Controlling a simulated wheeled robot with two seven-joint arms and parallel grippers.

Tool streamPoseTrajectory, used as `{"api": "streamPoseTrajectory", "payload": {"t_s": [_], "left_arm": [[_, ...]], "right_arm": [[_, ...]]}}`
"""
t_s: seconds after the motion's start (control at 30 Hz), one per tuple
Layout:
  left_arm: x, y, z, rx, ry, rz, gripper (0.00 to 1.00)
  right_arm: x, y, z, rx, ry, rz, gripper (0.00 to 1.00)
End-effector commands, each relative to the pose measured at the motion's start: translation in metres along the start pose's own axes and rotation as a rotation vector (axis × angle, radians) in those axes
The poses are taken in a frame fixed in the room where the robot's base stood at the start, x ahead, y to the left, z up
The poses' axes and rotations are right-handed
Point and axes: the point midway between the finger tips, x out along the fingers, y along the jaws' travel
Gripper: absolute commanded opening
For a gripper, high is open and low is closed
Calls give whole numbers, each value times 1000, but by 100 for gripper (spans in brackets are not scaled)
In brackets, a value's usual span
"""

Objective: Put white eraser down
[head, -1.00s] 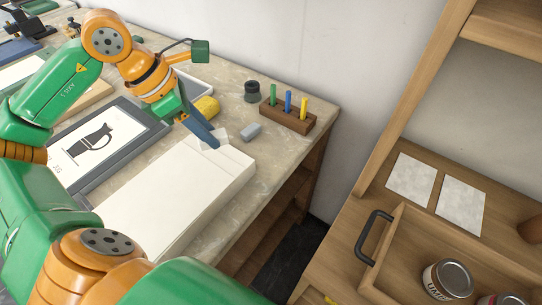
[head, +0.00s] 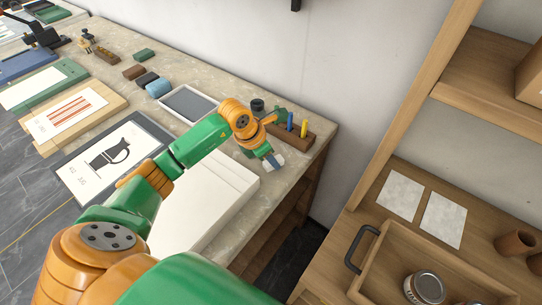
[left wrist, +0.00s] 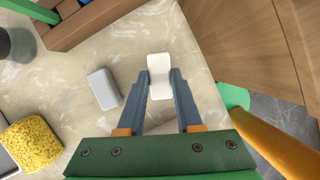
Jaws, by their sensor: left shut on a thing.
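The white eraser (left wrist: 159,72) is between the fingertips of my left gripper (left wrist: 160,84) in the left wrist view, and the gripper is shut on it. In the head view my left gripper (head: 272,160) points down near the counter's right end, beside the pen block. The white eraser (head: 279,161) shows only as a pale patch at the fingertips. I cannot tell whether it touches the counter. A grey eraser (left wrist: 104,88) lies on the counter just left of the held one, apart from it. My right gripper is not in view.
The pen block (head: 310,140) and a dark cup (head: 257,105) stand behind the gripper. A yellow sponge (left wrist: 32,143) lies left of the grey eraser. A white stack (head: 195,205) lies in front. The stone counter's edge (left wrist: 202,68) is close on the right.

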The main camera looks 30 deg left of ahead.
Motion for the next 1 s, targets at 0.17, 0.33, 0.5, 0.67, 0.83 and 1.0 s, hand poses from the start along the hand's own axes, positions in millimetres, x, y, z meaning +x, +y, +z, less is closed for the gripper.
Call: {"api": "streamPoseTrajectory", "payload": {"t_s": [0.17,0.33,0.5,0.67,0.83,1.0], "left_arm": [[11,0,-5,0,-2,1,0],[12,1,-5,0,-2,1,0],[12,0,-5,0,-3,1,61],[12,0,-5,0,-3,0,64],[9,0,-4,0,-3,0,64],[-15,2,-5,5,-4,5,64]], "right_arm": [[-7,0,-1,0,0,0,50],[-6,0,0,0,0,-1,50],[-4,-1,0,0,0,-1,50],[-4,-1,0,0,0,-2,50],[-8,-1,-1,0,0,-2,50],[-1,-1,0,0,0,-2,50]]}}
